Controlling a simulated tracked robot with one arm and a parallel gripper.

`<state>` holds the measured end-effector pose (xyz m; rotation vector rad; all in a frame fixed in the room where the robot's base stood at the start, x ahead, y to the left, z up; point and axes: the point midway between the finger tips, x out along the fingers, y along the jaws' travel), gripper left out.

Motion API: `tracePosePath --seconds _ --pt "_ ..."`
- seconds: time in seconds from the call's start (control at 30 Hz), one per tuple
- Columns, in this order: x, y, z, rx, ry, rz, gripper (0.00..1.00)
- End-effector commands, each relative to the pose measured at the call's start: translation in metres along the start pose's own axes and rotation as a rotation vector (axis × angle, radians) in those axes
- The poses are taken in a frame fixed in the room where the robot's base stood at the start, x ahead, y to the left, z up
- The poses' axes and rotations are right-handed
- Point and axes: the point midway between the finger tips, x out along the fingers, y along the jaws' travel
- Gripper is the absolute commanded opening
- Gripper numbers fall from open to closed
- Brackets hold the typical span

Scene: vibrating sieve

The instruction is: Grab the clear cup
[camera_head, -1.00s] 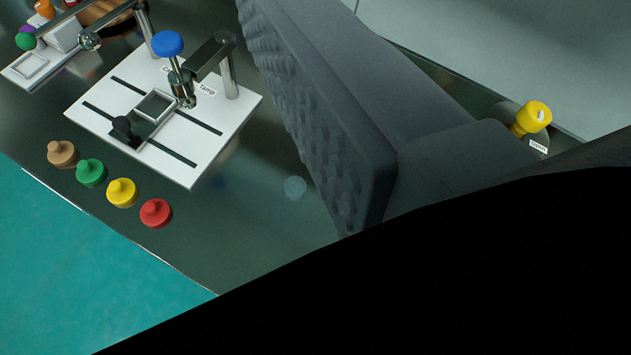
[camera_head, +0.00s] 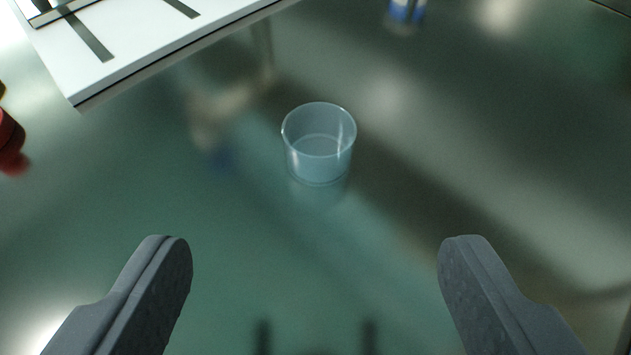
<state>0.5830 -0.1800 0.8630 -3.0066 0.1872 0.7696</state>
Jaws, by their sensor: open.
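The clear cup (camera_head: 319,145) stands upright on the shiny metal table, a little above the middle of the view. It looks empty. My gripper (camera_head: 315,250) is open, with one grey finger at the lower left and one at the lower right. The cup lies ahead of the fingertips, roughly centred between them and apart from both. Nothing is held between the fingers.
A white board (camera_head: 120,45) with dark slots lies at the upper left. A red knobbed piece (camera_head: 10,142) is cut off at the left edge. A blue and white item (camera_head: 405,12) stands at the top. The reflective table (camera_head: 480,200) is clear around the cup.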

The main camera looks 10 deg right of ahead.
Motion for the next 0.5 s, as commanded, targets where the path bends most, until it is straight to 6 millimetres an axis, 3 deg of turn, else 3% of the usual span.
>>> tracePosePath --seconds 0.5 --pt "0.071 -0.001 0.000 -0.003 0.002 -0.001 0.69"
